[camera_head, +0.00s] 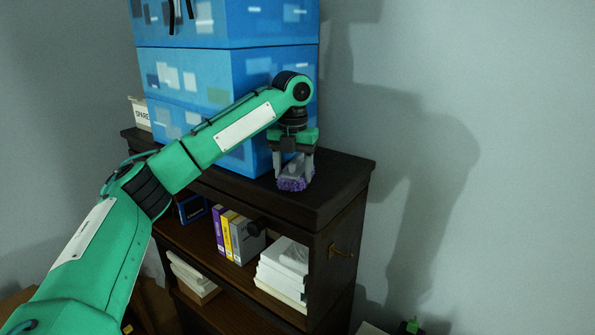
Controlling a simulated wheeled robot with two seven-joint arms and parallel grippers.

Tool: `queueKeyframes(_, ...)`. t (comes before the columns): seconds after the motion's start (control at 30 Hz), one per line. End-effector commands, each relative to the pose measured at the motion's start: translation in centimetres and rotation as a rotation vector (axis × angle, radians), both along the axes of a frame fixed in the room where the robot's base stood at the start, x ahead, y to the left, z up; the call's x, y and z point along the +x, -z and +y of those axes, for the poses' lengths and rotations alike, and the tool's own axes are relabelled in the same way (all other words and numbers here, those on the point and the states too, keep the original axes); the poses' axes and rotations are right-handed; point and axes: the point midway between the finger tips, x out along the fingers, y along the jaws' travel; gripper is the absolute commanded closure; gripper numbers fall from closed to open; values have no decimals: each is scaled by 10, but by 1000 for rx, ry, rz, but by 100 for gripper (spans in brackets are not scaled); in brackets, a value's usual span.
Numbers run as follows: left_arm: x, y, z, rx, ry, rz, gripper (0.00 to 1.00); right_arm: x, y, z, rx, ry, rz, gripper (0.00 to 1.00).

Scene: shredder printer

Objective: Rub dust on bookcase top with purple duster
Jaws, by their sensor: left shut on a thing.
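The dark brown bookcase (335,193) stands against the wall, and its top shows bare at the front right. My left gripper (294,165) points down over the right part of the bookcase top. It is shut on the grey body of the purple duster (293,184). The duster's purple underside is at the top surface, near the front edge; I cannot tell for certain that it touches. I cannot make out dust on the top. My right gripper is not in view.
A large blue patterned box stack (225,75) stands on the bookcase top, right behind my left gripper. A white box marked SPARE (141,114) is at the left end. Books (237,237) and a white paper stack (284,270) fill the shelf below.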

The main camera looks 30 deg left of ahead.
Motion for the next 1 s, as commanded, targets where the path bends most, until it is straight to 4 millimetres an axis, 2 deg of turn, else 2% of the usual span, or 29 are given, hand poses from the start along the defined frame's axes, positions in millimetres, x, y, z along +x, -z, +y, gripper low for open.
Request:
queueKeyframes(0.3,2,2,27,-1,-2,2,68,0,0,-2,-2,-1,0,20)
queueKeyframes(0.47,3,0,30,1,-1,1,68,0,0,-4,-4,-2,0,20)
queueKeyframes(0.67,3,0,23,1,1,1,68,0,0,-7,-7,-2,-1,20)
queueKeyframes(1.0,1,3,-5,1,1,1,68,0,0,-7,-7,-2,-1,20)
